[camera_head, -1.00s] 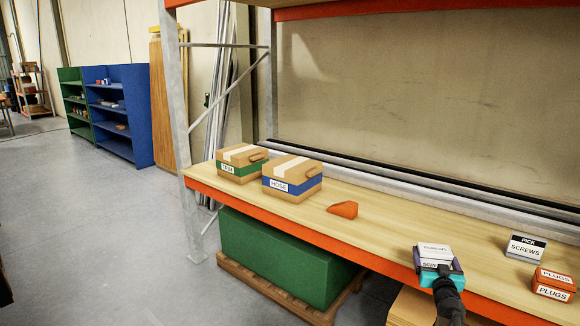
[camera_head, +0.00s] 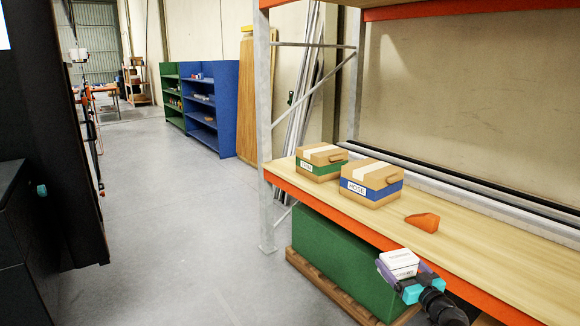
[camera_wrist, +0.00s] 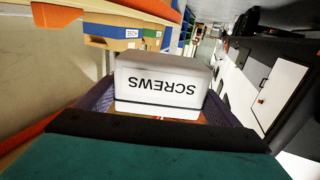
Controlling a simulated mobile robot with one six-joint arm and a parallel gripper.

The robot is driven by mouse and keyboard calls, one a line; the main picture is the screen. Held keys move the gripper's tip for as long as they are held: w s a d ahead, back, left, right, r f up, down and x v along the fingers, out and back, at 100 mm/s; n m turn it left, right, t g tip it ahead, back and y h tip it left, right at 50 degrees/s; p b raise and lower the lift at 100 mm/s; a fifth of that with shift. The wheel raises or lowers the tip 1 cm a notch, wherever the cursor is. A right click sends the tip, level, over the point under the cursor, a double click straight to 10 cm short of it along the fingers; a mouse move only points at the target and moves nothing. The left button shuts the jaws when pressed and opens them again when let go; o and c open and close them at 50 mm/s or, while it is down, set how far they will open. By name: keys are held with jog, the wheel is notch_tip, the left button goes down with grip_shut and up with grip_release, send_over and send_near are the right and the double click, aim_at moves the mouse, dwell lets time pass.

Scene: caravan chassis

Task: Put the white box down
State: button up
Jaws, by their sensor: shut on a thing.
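The white box (camera_head: 399,261), labelled SCREWS, is held in my gripper (camera_head: 404,277). In the wrist view the white box (camera_wrist: 160,84) sits between the two purple fingers, with its lettering upside down. My gripper is shut on it. In the head view the box is tilted and appears in front of the shelf's orange front edge. I cannot tell whether any of it overlaps the shelf board.
The wooden shelf (camera_head: 470,245) has an orange front beam. On it stand a HOSE carton (camera_head: 372,184), a green-banded carton (camera_head: 321,162) and an orange wedge (camera_head: 422,221). A green block (camera_head: 340,262) lies on a pallet below. Grey floor (camera_head: 190,220) at left is open.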

jog(key=s+a+n+g+y, duration=0.3)
jog(key=s+a+n+y, duration=0.1)
jog(key=a, duration=0.5)
jog(key=s+a+f+n+g+y, duration=0.1)
jog(key=s+a+n+g+y, duration=0.3)
jog(key=a, duration=0.5)
jog(key=shift+s+a+f+y, duration=0.2)
jog(key=shift+s+y, duration=0.6)
jog(key=shift+y, duration=0.3)
jog(key=shift+s+a, duration=0.1)
